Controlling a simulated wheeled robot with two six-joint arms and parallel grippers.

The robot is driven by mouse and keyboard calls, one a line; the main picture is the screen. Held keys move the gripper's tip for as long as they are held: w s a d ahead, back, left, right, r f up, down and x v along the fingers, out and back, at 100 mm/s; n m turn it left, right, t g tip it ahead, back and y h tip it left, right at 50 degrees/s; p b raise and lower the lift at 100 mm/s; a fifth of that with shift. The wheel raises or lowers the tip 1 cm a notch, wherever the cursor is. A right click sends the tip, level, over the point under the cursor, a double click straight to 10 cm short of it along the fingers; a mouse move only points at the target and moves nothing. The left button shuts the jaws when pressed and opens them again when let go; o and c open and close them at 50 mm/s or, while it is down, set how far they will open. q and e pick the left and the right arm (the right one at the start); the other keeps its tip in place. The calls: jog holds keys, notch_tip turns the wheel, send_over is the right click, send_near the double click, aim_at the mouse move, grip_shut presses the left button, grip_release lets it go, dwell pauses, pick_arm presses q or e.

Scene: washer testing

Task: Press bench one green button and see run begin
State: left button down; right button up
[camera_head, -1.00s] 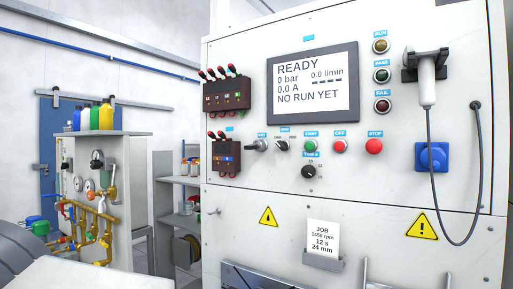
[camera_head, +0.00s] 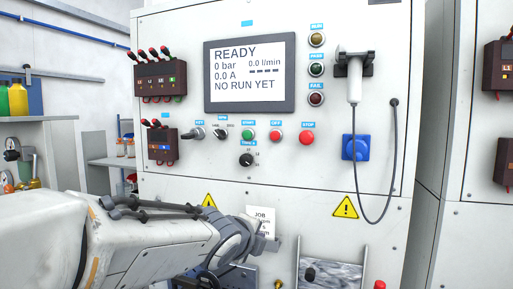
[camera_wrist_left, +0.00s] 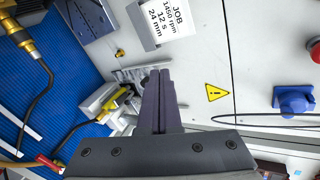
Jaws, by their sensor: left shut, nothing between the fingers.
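The green button (camera_head: 248,135) sits under a START label on the white bench panel, left of the red OFF button (camera_head: 275,135). The screen (camera_head: 249,76) above reads READY, 0 bar, 0.0 l/min, 0.0 A and NO RUN YET. My left arm reaches in low from the left, its wrist below and in front of the panel controls, apart from the button. In the left wrist view my left gripper (camera_wrist_left: 160,75) is shut and empty, with its dark fingers together. The green button is not seen there. My right gripper is not in view.
A red STOP button (camera_head: 306,138) and a dial (camera_head: 246,160) are near. The job card (camera_head: 262,216) is partly hidden by my arm. A hanging cable (camera_head: 372,221) and blue socket (camera_head: 356,147) are at right. A blue mat (camera_wrist_left: 60,100) lies below.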

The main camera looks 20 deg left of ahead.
pick_arm(q)
jog(key=w+a+r+m+t+p, duration=0.1)
jog(key=a+r+m, duration=0.4)
jog(key=r, duration=0.5)
jog(key=w+a+r+m+t+p, duration=0.2)
jog(key=a+r+m+t, duration=0.2)
jog(key=r+m, duration=0.5)
jog(key=shift+w+a+r+m+t, duration=0.2)
jog(key=shift+a+r+m+t, duration=0.15)
jog(key=shift+a+r, duration=0.3)
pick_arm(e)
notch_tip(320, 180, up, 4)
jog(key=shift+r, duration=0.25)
pick_arm(q)
jog(key=shift+d, duration=0.15)
jog(key=p, duration=0.6)
send_near(247, 135)
jog(key=w, duration=0.5)
jog(key=shift+w+r, duration=0.15)
jog(key=shift+r, duration=0.1)
jog(key=shift+w+f+p, duration=0.15)
jog(key=shift+w+p, duration=0.3)
jog(key=shift+w, duration=0.3)
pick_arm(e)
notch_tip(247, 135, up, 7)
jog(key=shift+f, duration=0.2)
